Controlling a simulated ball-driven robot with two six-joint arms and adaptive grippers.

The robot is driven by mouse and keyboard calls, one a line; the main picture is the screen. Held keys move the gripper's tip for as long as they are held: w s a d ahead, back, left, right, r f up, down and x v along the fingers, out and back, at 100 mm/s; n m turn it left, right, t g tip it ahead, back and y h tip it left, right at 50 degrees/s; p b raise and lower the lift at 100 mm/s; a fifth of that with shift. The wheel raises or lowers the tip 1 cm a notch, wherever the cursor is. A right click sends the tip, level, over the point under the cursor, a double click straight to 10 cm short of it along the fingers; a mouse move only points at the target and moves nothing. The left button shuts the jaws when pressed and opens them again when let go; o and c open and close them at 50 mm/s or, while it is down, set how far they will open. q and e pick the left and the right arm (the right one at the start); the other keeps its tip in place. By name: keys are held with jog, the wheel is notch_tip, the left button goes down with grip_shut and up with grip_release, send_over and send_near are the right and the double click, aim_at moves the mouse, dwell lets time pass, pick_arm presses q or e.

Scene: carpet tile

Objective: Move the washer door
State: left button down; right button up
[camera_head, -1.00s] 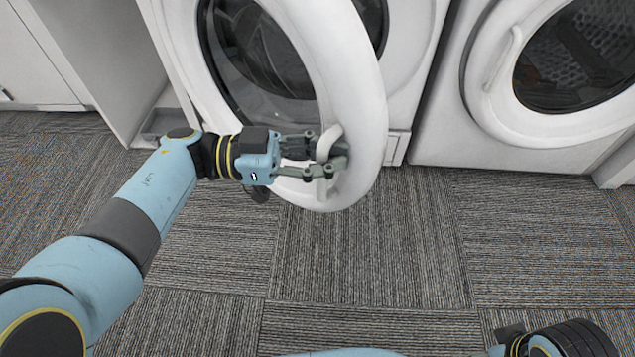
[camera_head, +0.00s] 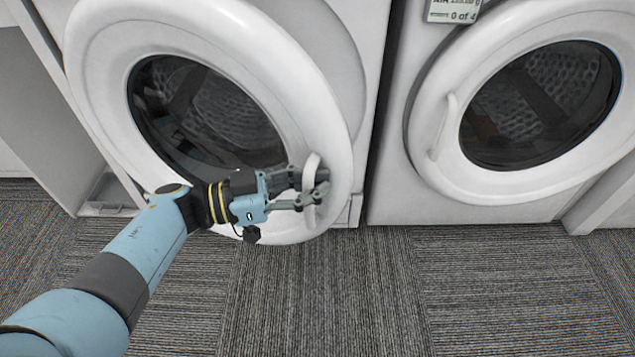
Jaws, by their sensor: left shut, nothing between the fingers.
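The left washer's round white door (camera_head: 105,60) has a dark glass window (camera_head: 200,115). It stands slightly ajar, with the washer front (camera_head: 353,45) showing behind its right edge. Its curved white handle (camera_head: 310,172) is at the door's lower right rim. My left gripper (camera_head: 316,189) is at the handle, its fingers passing around the handle's lower part. The fingers are shut without a grip on the handle; contact with it is hard to tell. My right gripper is out of view.
A second washer (camera_head: 390,195) with a shut door (camera_head: 435,90) stands close on the right, with a small sign (camera_head: 452,9) above it. Grey carpet tiles (camera_head: 400,300) in front are clear. A narrow gap separates the washers.

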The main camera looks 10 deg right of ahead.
pick_arm(q)
jog(key=shift+w+a+r, duration=0.2)
jog(key=shift+w+a, duration=0.15)
jog(key=shift+w, duration=0.15)
jog(key=c, duration=1.3)
grip_release()
jog(key=shift+a+f, duration=0.1)
jog(key=shift+a, duration=0.1)
jog(key=shift+o, duration=0.3)
jog(key=shift+s+d, duration=0.1)
jog(key=a, duration=1.2)
jog(key=shift+s, duration=0.2)
jog(key=shift+f, duration=0.1)
